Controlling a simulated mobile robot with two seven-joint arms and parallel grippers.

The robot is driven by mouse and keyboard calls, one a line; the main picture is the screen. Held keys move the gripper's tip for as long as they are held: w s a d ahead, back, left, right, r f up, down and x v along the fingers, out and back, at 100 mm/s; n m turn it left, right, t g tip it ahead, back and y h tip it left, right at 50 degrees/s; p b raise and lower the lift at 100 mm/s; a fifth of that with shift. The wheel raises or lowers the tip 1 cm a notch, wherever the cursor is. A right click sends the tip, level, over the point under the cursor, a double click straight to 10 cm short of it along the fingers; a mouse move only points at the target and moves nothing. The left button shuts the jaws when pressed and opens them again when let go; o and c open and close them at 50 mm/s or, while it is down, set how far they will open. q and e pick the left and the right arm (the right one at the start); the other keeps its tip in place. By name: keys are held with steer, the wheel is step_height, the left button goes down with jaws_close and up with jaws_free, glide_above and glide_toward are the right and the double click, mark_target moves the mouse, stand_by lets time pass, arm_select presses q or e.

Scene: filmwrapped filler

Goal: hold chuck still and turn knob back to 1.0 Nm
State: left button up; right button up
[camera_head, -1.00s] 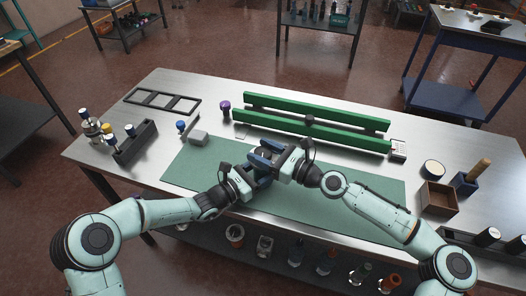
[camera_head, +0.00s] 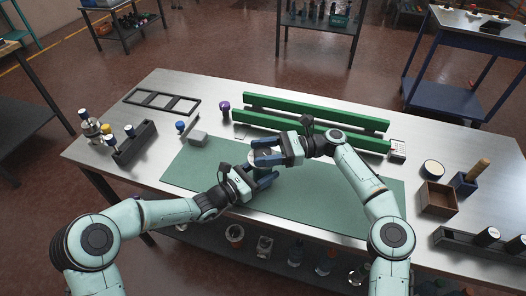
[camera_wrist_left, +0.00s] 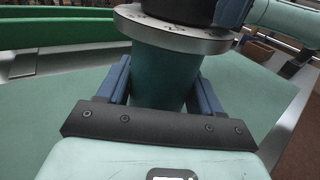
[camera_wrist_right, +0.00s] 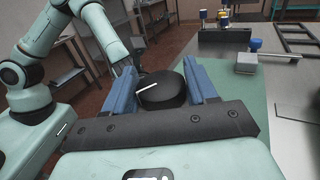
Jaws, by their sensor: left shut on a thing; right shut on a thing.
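The chuck, a dark teal tapering body (camera_wrist_left: 162,80), stands on the green mat in front of me. My left gripper (camera_head: 258,174) is shut on its sides. Above the fingers is a silver ring with small marks (camera_wrist_left: 175,38); the marks are too small to read. On top sits the black round knob (camera_wrist_right: 162,90), with a white line on its top face. My right gripper (camera_head: 259,152) comes in from the right and is shut on the knob, one finger on each side. In the head view the fingers hide most of the assembly.
The green mat (camera_head: 310,200) is clear around the grippers. Two long green rails (camera_head: 320,112) lie behind. A grey block (camera_head: 198,138) and a black rack (camera_head: 135,142) are at left. A wooden box (camera_head: 438,198) and a blue holder (camera_head: 463,184) stand at right.

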mark_target(263, 152)
steer(key=shift+f+n+g, duration=0.25)
steer(key=shift+n+g, duration=0.05)
steer(key=shift+g, duration=0.1)
steer(key=o, duration=1)
steer(key=shift+c, duration=0.2)
steer(key=shift+r, duration=0.1)
step_height(263, 152, up, 10)
steer(key=shift+s, duration=0.1)
